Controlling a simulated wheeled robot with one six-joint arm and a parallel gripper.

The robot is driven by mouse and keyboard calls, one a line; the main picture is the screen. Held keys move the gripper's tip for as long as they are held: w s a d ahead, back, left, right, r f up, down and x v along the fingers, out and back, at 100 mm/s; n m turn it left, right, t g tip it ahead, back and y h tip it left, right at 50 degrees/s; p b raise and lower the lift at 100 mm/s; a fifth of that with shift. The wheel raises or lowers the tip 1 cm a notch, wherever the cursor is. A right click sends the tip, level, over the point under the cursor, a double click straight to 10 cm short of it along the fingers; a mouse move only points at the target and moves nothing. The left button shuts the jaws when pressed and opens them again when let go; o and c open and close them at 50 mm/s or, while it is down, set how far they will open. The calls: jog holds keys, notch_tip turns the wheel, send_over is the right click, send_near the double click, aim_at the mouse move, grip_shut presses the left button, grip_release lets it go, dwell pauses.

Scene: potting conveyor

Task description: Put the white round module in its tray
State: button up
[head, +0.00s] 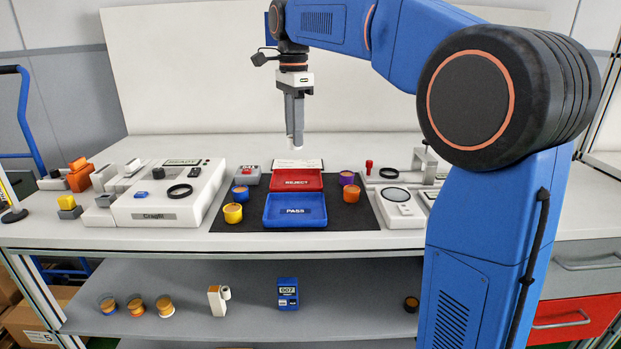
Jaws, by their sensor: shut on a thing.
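My gripper (294,132) points straight down above the back of the bench, shut on a small white thing (295,147) at its fingertips. This looks like the white round module, but it is too small here to make out its shape. It is held in the air, behind and above the red REJECT tray (297,172). The blue PASS tray (296,199) lies in front of the red tray. Both trays look empty.
A yellow module (233,213) and a blue one (240,193) stand left of the trays. A purple module (347,178) and an orange one (351,194) stand right. A white tester (160,209) is at left, a magnifier unit (402,210) at right.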

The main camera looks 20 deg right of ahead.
aim_at(296, 149)
jog(key=f, duration=0.5)
jog(key=shift+d, duration=0.2)
jog(key=shift+f, duration=2.45)
jog(key=o, duration=1.1)
jog(key=shift+f, duration=0.1)
notch_tip(296, 149, up, 12)
jog(key=shift+r, duration=0.15)
